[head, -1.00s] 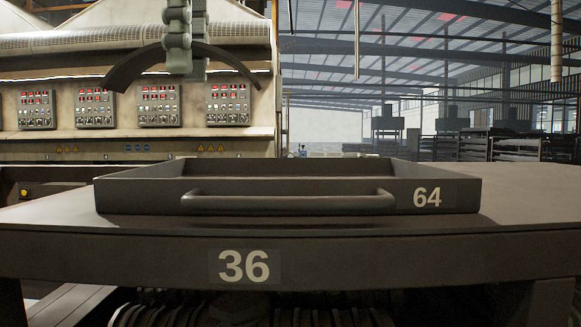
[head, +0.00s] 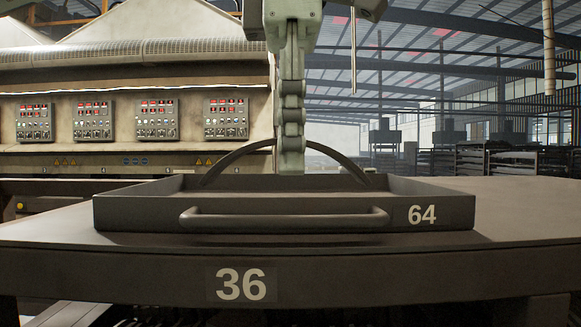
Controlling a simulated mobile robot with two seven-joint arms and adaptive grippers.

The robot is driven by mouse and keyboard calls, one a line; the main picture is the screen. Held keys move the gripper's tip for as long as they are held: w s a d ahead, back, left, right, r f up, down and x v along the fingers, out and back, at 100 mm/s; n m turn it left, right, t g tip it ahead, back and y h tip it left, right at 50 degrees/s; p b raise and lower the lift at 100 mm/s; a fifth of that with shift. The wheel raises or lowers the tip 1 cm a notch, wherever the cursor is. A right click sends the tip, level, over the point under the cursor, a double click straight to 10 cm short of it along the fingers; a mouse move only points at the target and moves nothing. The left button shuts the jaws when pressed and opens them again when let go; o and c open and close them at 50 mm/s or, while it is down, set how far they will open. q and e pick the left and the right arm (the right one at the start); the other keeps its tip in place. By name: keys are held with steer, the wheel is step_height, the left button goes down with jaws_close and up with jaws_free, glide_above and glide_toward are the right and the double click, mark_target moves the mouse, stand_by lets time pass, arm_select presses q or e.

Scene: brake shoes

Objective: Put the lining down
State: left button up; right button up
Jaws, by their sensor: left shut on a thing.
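The lining (head: 232,157) is a dark curved strip, arched upward like a bow. My left gripper (head: 291,165) comes down from above and is shut on the lining at the top of its arch. I cannot tell whether the ends touch the tray floor. My right gripper is not in view.
The tray, with a bar handle (head: 285,217) on its front, stands on a dark table marked 36 (head: 420,278). Bare table top lies to the tray's right. A large machine with control panels (head: 157,120) stands behind at left.

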arm_select(q)
steer(key=shift+f, duration=1.3)
steer(key=o, duration=1.2)
steer(key=shift+r, duration=3.8)
